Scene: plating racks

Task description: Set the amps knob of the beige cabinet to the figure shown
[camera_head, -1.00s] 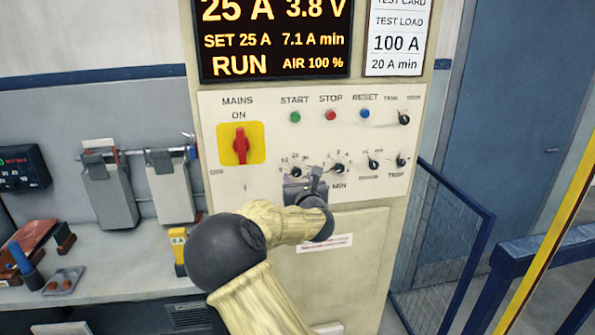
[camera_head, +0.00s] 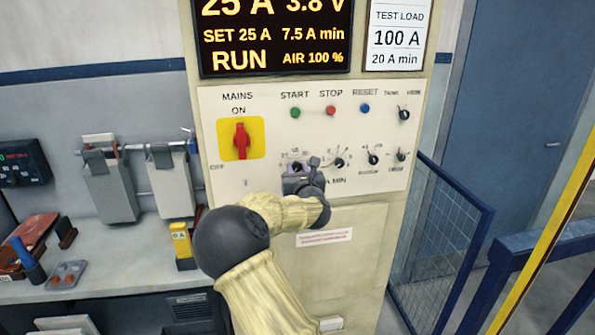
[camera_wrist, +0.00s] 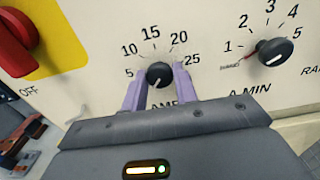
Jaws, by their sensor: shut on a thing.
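The beige cabinet (camera_head: 222,110) stands in the middle of the head view. Its amps knob (camera_wrist: 159,75) is small, round and black, with a printed scale from 5 to 25. Its pale mark seems to point down and left. My gripper (camera_wrist: 160,88) has its two purple fingers shut on the knob's sides. In the head view my gripper and wrist partly cover this knob. The display (camera_head: 275,35) reads 25 A, 3.8 V, SET 25 A, 7.5 A min, RUN, AIR 100 %. The test card (camera_head: 397,37) shows TEST LOAD 100 A, 20 A min.
The A MIN knob (camera_wrist: 275,52) is close on the right. The red mains switch (camera_head: 241,142) is to the left, at ON. Start, stop and reset buttons (camera_head: 331,110) are above. A blue mesh fence (camera_head: 440,245) stands on the right, a bench (camera_head: 110,290) on the left.

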